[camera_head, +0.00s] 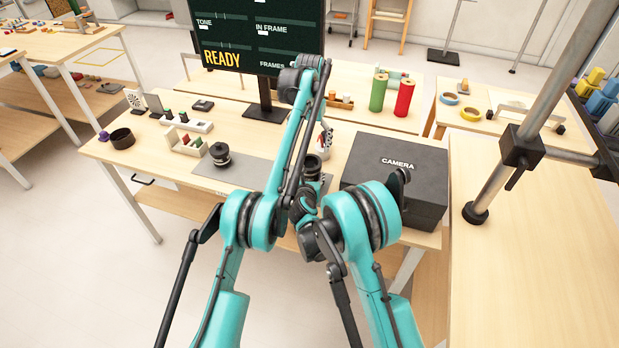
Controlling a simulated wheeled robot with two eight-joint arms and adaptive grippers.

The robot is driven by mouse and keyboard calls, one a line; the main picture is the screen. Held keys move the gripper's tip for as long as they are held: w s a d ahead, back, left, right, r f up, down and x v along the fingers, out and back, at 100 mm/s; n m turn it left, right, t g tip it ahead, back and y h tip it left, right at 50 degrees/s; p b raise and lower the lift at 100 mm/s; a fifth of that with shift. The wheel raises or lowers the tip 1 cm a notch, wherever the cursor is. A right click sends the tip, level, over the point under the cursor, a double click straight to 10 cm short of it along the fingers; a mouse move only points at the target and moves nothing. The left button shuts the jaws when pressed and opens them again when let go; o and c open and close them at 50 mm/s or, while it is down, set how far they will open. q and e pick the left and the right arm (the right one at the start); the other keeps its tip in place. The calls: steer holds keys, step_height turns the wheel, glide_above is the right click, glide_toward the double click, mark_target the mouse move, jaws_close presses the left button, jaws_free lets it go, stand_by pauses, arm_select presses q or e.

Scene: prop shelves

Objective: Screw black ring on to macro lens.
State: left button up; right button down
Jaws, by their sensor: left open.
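A squat black lens-like cylinder (220,154) stands upright at the left end of the grey mat (252,171); it looks like the macro lens. A black open ring (122,138) lies near the table's left edge, apart from it. My left gripper (325,141) is open, beyond my teal arm links over the table's middle, right of the lens. It is small and partly covered, and I cannot see anything held. Another dark round part (312,165) shows just below it, partly hidden; I cannot tell what it is. My right gripper cannot be made out behind the arm links.
A black box marked CAMERA (394,175) stands at the table's right. A small divided tray (186,141) is behind the lens. A screen reading READY (258,37), a green roll (378,92) and a red roll (404,95) are at the back. A metal stand post rises at right.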

mark_target(310, 166)
arm_select(q)
steer(key=n, duration=1.4)
steer(key=shift+f, duration=4.05)
